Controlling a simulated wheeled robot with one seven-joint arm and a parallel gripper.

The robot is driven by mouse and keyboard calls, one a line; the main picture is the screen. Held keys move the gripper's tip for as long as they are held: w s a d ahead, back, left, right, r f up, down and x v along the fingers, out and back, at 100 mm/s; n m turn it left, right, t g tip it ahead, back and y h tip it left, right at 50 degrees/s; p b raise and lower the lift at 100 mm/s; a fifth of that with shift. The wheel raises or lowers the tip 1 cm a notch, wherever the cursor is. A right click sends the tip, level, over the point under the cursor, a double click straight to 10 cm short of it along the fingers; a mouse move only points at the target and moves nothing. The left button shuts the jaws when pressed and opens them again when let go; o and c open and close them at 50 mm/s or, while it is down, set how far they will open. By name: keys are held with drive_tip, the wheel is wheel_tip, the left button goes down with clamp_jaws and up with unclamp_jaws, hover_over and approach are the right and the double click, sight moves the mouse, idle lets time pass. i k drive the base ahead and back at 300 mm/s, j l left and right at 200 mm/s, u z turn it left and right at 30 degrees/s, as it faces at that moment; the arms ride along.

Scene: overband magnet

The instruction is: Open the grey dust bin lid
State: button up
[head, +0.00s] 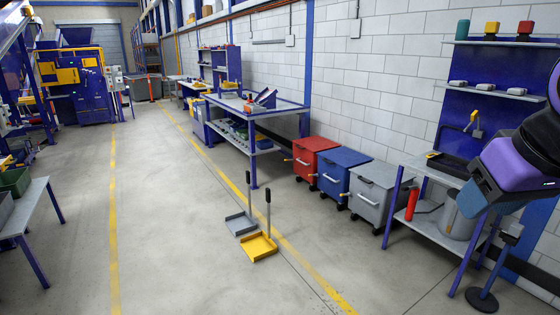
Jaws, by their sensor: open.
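The grey dust bin (375,205) stands on castors against the white block wall, right of centre. Its lid (381,173) lies flat on top and looks shut. A pale handle bar shows on its front, and a small yellow part sticks out at its left side. My arm shows at the right edge, with purple, black and blue-grey links. No gripper fingers can be seen, and the visible arm is well to the right of the bin.
A blue bin (345,174) and a red bin (313,158) stand left of the grey one. A blue-framed bench (425,165) is close on its right. A yellow dustpan (259,247) and a grey dustpan (241,224) lie on the floor in front.

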sight(384, 175)
drive_tip(key=i+j, duration=0.2)
drive_tip(key=i, duration=0.25)
drive_tip(key=i+j, duration=0.25)
drive_tip(key=i, duration=0.15)
drive_tip(key=i+j, duration=0.2)
drive_tip(key=i, duration=0.25)
drive_tip(key=i+j, duration=0.25)
drive_tip(key=i, duration=0.2)
drive_tip(key=i+l, duration=0.3)
drive_tip(key=i, duration=0.25)
drive_tip(key=i+l+u, duration=0.1)
drive_tip(key=i+l, duration=0.2)
drive_tip(key=i, duration=0.25)
drive_tip(key=i+l, duration=0.3)
drive_tip(key=i, duration=0.25)
drive_tip(key=i+l, duration=0.2)
drive_tip(key=l, duration=0.2)
drive_tip(key=i+l, duration=0.45)
drive_tip(key=l, duration=0.3)
drive_tip(key=i+l, duration=0.2)
drive_tip(key=l, duration=0.2)
